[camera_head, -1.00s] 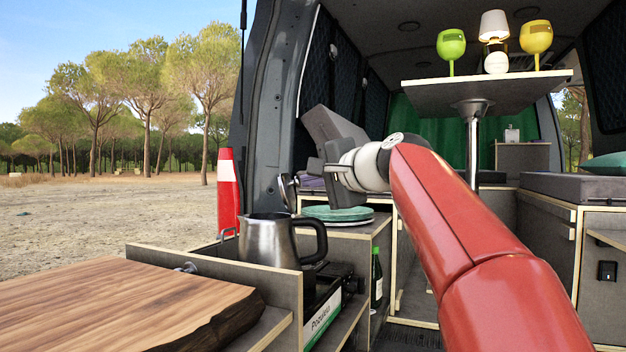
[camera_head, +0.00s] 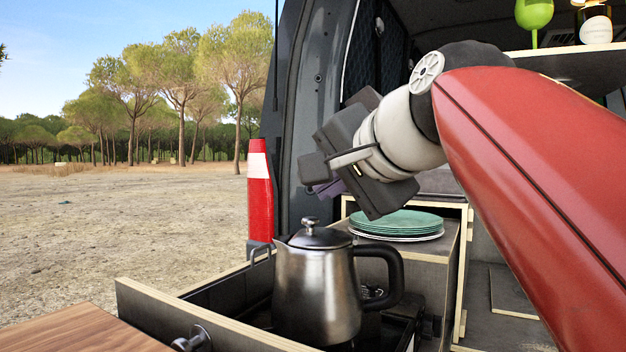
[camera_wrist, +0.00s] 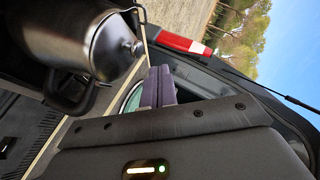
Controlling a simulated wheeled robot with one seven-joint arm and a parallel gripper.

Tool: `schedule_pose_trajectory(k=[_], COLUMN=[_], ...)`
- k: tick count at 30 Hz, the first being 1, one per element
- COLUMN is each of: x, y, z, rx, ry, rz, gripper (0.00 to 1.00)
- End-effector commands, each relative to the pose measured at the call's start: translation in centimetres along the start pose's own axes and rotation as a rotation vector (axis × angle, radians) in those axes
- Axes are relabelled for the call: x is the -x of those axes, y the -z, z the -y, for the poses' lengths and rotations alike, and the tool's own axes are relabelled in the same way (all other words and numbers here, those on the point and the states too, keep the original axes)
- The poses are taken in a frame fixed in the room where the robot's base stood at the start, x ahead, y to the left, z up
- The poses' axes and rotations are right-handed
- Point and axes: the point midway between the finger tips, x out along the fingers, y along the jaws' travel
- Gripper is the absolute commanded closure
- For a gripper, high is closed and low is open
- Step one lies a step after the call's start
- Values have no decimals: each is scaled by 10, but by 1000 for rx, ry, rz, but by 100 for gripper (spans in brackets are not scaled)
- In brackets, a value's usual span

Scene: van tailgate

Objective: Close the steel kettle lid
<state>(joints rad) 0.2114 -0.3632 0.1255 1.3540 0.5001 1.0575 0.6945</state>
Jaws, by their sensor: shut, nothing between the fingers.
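The steel kettle (camera_head: 315,290) stands upright in the drawer-like compartment, its black handle to the right. Its lid (camera_head: 319,236) lies flat over the top opening with the round knob (camera_head: 310,221) upward, and looks closed. In the wrist view the kettle (camera_wrist: 68,38) shows sideways at upper left, with the lid (camera_wrist: 118,48) on its top. My gripper (camera_head: 328,186) is above the kettle, apart from the lid. Its purple-grey fingers (camera_wrist: 160,88) are together and empty in the wrist view.
Green plates (camera_head: 398,222) are stacked on the counter behind the kettle. A wooden board (camera_head: 75,330) lies at front left. The drawer's wooden rim (camera_head: 205,318) runs in front of the kettle. The van's door pillar and red-white light (camera_head: 260,190) stand behind left.

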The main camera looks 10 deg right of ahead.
Motion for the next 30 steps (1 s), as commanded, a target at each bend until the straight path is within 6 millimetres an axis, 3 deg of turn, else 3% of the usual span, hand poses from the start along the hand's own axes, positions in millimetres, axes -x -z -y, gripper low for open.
schedule_pose_trajectory(k=[12,30], x=[-16,-22], y=[-19,-25], z=[1,0], rx=[0,-1], ry=[1,1], rz=[1,1], gripper=[100,100])
